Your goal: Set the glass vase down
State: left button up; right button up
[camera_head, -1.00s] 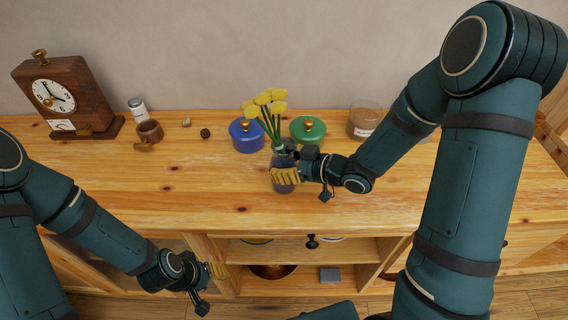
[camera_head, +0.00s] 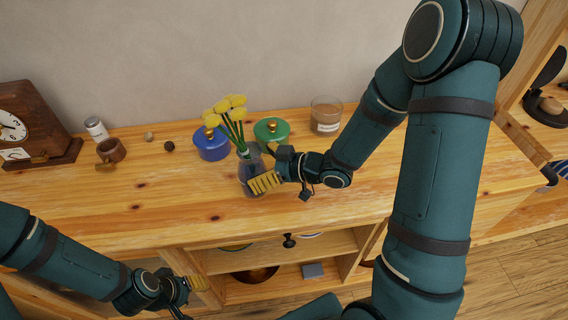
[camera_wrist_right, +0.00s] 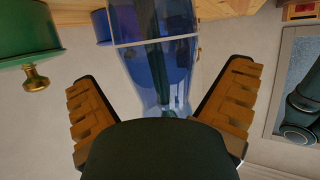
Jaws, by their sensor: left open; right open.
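The glass vase (camera_head: 250,186) holds yellow flowers (camera_head: 224,108) and stands upright on the wooden cabinet top, near the middle. My right gripper (camera_head: 262,182) is at the vase's right side, low on its body. In the right wrist view the clear bluish vase (camera_wrist_right: 160,55) shows between the spread yellow fingers of my right gripper (camera_wrist_right: 165,95), with a gap visible on each side. My left gripper (camera_head: 200,283) is open and empty, low in front of the cabinet, well away from the vase.
A blue lidded pot (camera_head: 211,145) and a green lidded pot (camera_head: 271,131) stand just behind the vase. A glass jar (camera_head: 326,115) is at the back right. A clock (camera_head: 30,125), a shaker (camera_head: 96,130) and a brown mug (camera_head: 110,151) stand left. The cabinet top's front left is clear.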

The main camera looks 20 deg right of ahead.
pick_arm(q)
jog(key=shift+r+p, duration=0.8)
jog(key=shift+r, duration=0.15)
pick_arm(e)
jog(key=v, duration=0.9)
jog(key=shift+s+d, duration=0.2)
pick_arm(q)
jog(key=shift+s, duration=0.1)
